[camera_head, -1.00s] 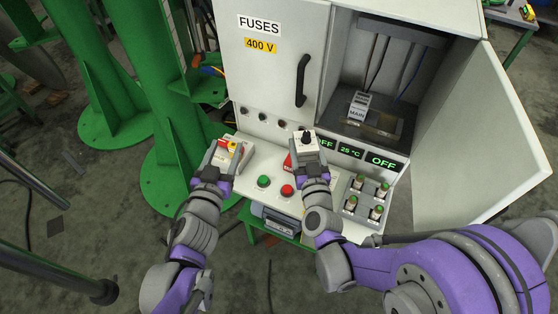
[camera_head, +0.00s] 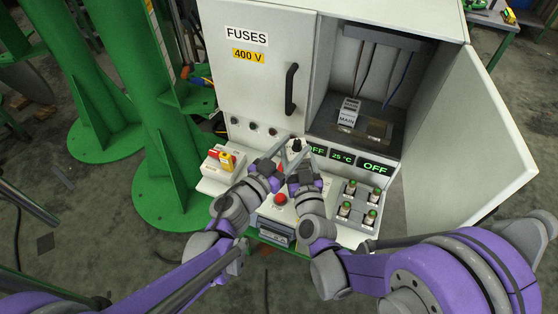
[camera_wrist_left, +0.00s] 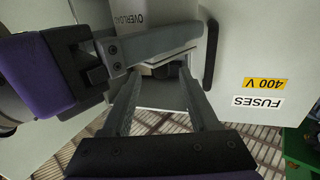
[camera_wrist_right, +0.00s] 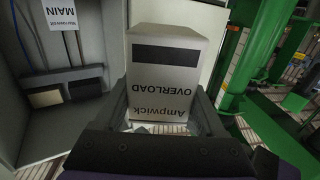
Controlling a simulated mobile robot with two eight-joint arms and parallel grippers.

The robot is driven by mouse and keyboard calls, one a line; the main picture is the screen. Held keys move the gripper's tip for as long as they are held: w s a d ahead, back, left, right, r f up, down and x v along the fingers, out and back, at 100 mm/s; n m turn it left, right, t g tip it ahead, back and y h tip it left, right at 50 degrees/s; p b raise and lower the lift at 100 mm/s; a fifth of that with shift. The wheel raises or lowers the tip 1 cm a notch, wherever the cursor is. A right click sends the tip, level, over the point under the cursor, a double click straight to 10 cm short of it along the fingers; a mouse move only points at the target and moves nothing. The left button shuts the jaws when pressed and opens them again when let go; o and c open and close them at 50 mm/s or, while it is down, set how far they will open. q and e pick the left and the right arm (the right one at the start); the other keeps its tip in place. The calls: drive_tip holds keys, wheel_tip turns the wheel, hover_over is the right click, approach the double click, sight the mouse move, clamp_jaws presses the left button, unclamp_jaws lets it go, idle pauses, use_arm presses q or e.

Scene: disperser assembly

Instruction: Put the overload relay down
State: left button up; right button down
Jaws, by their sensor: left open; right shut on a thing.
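The overload relay (camera_wrist_right: 165,75) is a pale grey box with a dark strip, lettered "Ampwick OVERLOAD". My right gripper (camera_wrist_right: 167,110) is shut on it. In the head view the relay (camera_head: 297,146) is partly hidden between the fingers, above the cabinet's control shelf. In the left wrist view part of the relay (camera_wrist_left: 130,16) shows at the top, by the right gripper's finger. My left gripper (camera_head: 279,156) is open, close beside the right gripper and relay. In its wrist view its fingers (camera_wrist_left: 163,88) have a gap between them; I cannot tell whether they touch the relay.
The open cabinet bay holds a MAIN block (camera_head: 348,112). A red-and-yellow switch (camera_head: 225,160) sits at the shelf's left end. A red button (camera_head: 280,198) is below the grippers. Several green-topped parts (camera_head: 350,187) stand at right. The open cabinet door (camera_head: 470,150) bounds the right.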

sight(298, 144)
use_arm(q)
drive_tip(key=shift+x, duration=1.7)
clamp_jaws()
drive_tip(key=shift+s+d, duration=0.15)
drive_tip(key=shift+s, duration=0.05)
use_arm(e)
drive_tip(key=shift+w+a, duration=0.1)
drive_tip(key=shift+c, duration=1.7)
unclamp_jaws()
use_arm(q)
drive_tip(key=shift+w, duration=0.1)
use_arm(e)
drive_tip(key=o, duration=0.3)
